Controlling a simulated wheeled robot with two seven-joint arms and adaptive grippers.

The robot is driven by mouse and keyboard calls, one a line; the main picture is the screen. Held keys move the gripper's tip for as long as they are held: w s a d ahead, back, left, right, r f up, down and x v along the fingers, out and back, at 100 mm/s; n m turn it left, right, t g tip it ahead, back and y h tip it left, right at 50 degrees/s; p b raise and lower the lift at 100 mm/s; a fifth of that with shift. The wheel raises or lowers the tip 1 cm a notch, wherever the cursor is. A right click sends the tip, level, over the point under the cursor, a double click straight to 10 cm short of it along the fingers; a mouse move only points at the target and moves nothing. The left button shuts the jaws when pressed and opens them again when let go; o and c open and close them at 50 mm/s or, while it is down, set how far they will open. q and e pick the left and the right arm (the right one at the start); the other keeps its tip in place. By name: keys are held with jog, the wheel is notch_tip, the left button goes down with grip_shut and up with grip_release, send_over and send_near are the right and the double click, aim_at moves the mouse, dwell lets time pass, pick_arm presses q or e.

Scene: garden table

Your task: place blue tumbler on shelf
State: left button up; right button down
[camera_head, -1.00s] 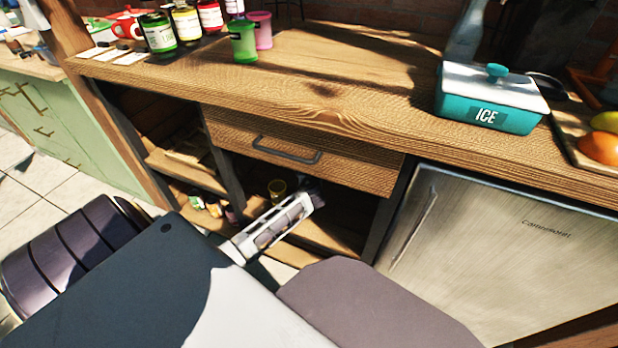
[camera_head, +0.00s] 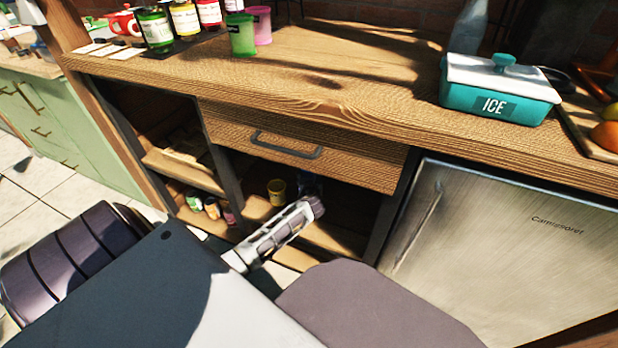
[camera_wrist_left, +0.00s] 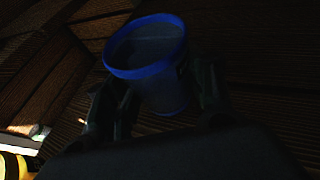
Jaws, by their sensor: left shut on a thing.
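The blue tumbler (camera_wrist_left: 150,62) shows in the left wrist view, with its rim tipped toward the camera. My left gripper (camera_wrist_left: 158,98) is shut on it, one finger on each side. In the head view my left gripper (camera_head: 312,196) reaches into the open compartment under the drawer, and the tumbler there is dark and hard to make out. The lower shelf (camera_head: 257,208) of that compartment lies below and around the gripper. I cannot tell whether the tumbler touches the shelf. My right gripper is not in view.
A yellow tumbler (camera_head: 277,192) stands on the shelf just left of my gripper. The closed drawer (camera_head: 300,150) is above. Small jars (camera_head: 211,208) sit in the left compartment. Green (camera_head: 242,38) and pink (camera_head: 261,25) tumblers stand on the counter. A fridge (camera_head: 500,255) is at right.

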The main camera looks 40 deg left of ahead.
pick_arm(q)
jog(key=shift+f, duration=0.1)
jog(key=o, duration=1.1)
jog(key=shift+c, duration=0.2)
jog(key=shift+s+d+r, duration=0.1)
jog(key=shift+r, duration=0.1)
jog(key=shift+p+v, duration=0.55)
jog(key=shift+v, duration=0.4)
jog(key=p+v, duration=0.3)
jog(key=v, duration=0.5)
jog(key=shift+p, duration=0.3)
jog(key=shift+v, duration=0.9)
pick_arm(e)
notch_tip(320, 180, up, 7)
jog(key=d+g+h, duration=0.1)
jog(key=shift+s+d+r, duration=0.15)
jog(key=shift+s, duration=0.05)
pick_arm(q)
jog(key=shift+s, duration=0.1)
